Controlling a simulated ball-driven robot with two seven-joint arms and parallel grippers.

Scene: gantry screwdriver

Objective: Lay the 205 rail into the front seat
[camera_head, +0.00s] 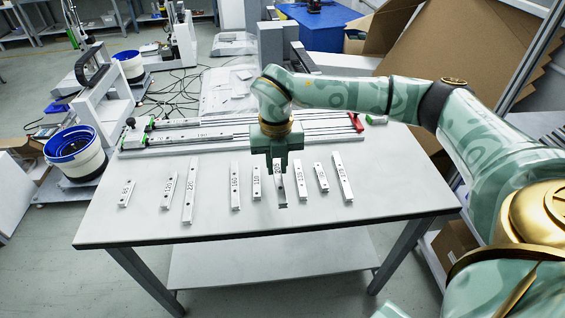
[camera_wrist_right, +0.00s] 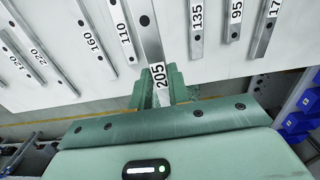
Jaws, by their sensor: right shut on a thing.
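The 205 rail (camera_head: 283,193) is a narrow metal bar with dark holes and a white number label, in the middle of a row of rails on the white table. My right gripper (camera_head: 277,170) is over its far part, pointing down and shut on it. In the right wrist view the rail (camera_wrist_right: 148,32) runs between the two green fingers (camera_wrist_right: 162,88), with its 205 label at them. I cannot tell whether it is clear of the table. Behind the row lies a long fixture (camera_head: 190,137) with rail-like strips and green and red end pieces; my arm hides part of it. My left gripper is not in view.
The 110 rail (camera_head: 256,183) and the 135 rail (camera_head: 299,182) lie close on either side. Several other numbered rails, such as the 220 rail (camera_head: 189,190), lie farther out. The front strip of the table (camera_head: 240,222) is bare.

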